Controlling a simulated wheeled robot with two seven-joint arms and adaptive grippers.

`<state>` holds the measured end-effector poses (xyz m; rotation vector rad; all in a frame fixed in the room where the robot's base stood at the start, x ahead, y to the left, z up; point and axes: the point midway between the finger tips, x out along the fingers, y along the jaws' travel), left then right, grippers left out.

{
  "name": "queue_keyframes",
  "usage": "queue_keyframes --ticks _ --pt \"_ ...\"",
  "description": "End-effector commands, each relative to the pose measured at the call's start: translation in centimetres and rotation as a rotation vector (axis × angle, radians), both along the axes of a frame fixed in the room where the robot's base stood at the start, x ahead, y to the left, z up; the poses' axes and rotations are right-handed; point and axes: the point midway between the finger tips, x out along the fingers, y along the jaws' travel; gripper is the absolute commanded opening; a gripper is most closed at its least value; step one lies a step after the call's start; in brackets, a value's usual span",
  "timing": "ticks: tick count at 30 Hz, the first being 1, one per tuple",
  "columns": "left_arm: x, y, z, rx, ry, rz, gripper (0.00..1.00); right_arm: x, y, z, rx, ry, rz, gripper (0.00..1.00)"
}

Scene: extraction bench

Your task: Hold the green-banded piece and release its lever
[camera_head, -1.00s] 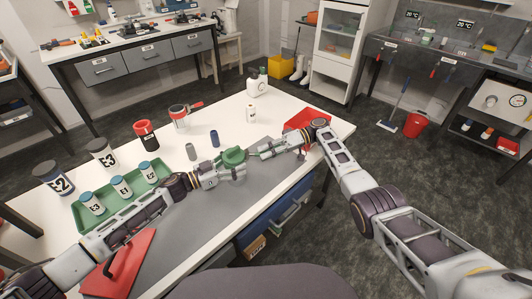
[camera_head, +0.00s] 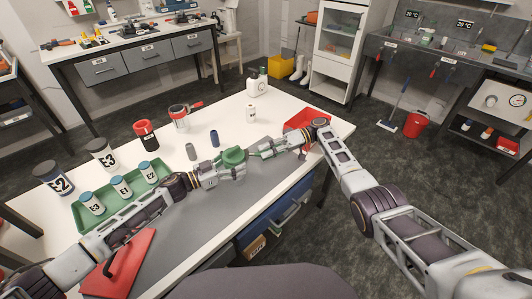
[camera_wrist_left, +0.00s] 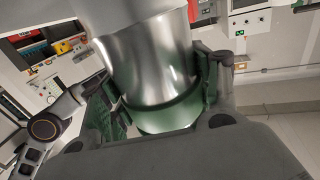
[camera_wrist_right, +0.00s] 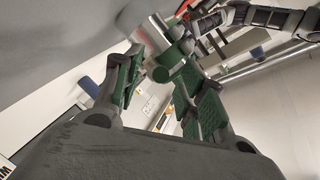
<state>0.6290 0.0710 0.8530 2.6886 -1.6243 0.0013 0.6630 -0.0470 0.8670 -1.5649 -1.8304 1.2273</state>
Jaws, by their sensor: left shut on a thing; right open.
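The green-banded piece (camera_wrist_left: 165,115) is a shiny metal cylinder with a green band. My left gripper (camera_head: 238,166) is shut on it, one finger on each side in the left wrist view. In the head view a green part (camera_head: 233,156) shows above the left fingers. My right gripper (camera_head: 255,151) is open, its fingers pointing at the piece from the right. In the right wrist view a green round-ended part (camera_wrist_right: 168,68), which may be the lever, lies beyond and between the open fingers. I cannot tell whether they touch it.
A green tray (camera_head: 133,204) with several labelled jars stands at the left. A grey and a blue cylinder (camera_head: 214,138) stand behind the left gripper. A red bin (camera_head: 303,120) is at the right table end, a red board (camera_head: 125,265) at the front left. The grey mat's front is clear.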

Motion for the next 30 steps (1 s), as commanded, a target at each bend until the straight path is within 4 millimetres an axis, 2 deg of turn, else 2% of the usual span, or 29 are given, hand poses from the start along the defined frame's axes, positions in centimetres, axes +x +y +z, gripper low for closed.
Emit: queue_keyframes --ticks 15,30 --pt "0.0 0.1 -0.2 0.003 0.001 0.002 0.28 1.3 -4.6 1.1 -0.001 0.001 -0.002 0.41" --pt "0.0 0.1 -0.2 0.004 0.002 0.003 0.28 1.8 -6.6 1.4 -0.002 0.001 0.0 0.41"
